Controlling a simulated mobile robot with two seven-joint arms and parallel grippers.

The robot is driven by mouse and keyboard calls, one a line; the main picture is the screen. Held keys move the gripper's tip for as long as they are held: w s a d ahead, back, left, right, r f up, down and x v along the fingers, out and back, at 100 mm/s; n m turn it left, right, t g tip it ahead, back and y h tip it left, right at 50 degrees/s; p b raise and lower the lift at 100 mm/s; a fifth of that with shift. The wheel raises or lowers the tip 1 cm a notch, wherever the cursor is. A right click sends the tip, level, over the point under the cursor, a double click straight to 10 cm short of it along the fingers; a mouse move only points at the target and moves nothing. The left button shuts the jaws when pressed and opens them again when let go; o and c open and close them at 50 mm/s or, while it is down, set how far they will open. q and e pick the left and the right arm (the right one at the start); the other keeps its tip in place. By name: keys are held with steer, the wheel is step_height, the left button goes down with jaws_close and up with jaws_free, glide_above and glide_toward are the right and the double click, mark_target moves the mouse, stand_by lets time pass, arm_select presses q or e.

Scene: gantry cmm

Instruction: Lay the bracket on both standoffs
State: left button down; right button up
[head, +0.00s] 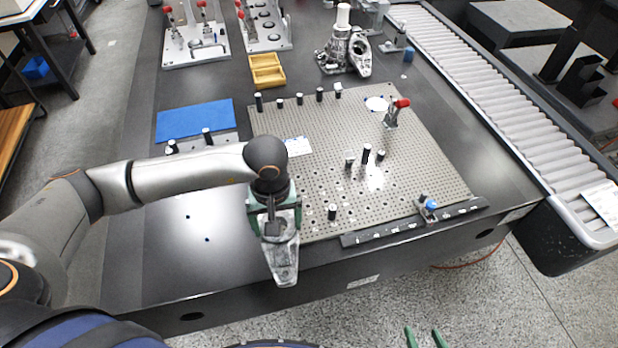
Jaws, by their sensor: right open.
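The bracket (284,262) is a grey metal casting. My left gripper (275,222) has its green fingers shut on its upper end, and its lower end hangs past the table's front edge. My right gripper (426,338) shows only as two green fingertips, apart and empty, at the bottom edge. Short black posts that look like standoffs stand upright on the perforated plate (420,165): a cluster with a taller post (366,153), and a single one (332,212) nearer the front. I cannot tell which two are the task's standoffs.
A red-handled clamp (391,113) stands on the plate, with several black posts along its back edge. A dark rail (390,232) with a blue knob (431,203) lies along the front. A blue mat (194,120) is left, a yellow tray (267,71) behind, a roller conveyor (500,95) right.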

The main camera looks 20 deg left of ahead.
mark_target(332, 213)
arm_select(q)
steer(key=w+d+r+n+b, duration=0.15)
steer(key=w+n, duration=0.35)
steer(key=n, duration=0.5)
steer(key=w+d+r+n, duration=0.3)
steer(key=w+n, duration=0.2)
steer(key=n, duration=0.4)
step_height(332, 213, down, 7)
steer(key=b, duration=0.4)
steer(key=shift+s+b, duration=0.15)
steer(key=shift+b, duration=0.2)
steer(key=shift+d, duration=0.1)
steer(key=shift+b, duration=0.3)
stand_by(0.7)
steer(key=shift+f+b, duration=0.5)
steer(key=shift+f, duration=0.05)
